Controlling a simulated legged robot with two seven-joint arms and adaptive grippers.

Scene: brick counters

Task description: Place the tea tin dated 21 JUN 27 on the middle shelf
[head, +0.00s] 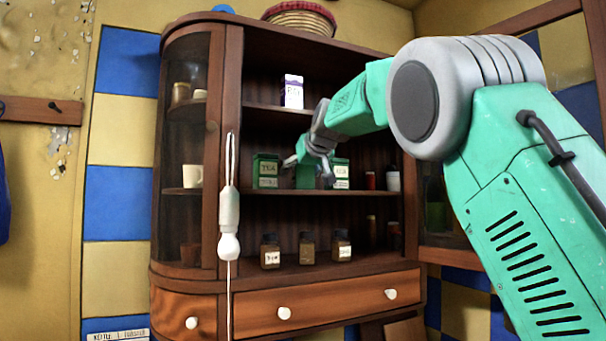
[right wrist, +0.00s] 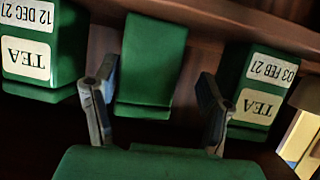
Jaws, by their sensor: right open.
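My right gripper (head: 308,172) is open in front of the middle shelf (head: 350,192) of the cabinet. Its two fingers (right wrist: 160,115) stand apart in the right wrist view, on either side of a plain green tin (right wrist: 152,55). That tin also shows in the head view (head: 306,177), partly behind the gripper; no date is visible on it. In the upside-down wrist view, a green tea tin marked 12 DEC 27 (right wrist: 40,50) is on the left and one marked 03 FEB 27 (right wrist: 262,85) is on the right. No 21 JUN 27 label is readable. My left gripper is not in view.
A white box (head: 292,91) stands on the upper shelf. Several labelled jars (head: 307,248) stand on the bottom level. A dark bottle (head: 393,180) is at the middle shelf's right. A basket (head: 300,18) tops the cabinet.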

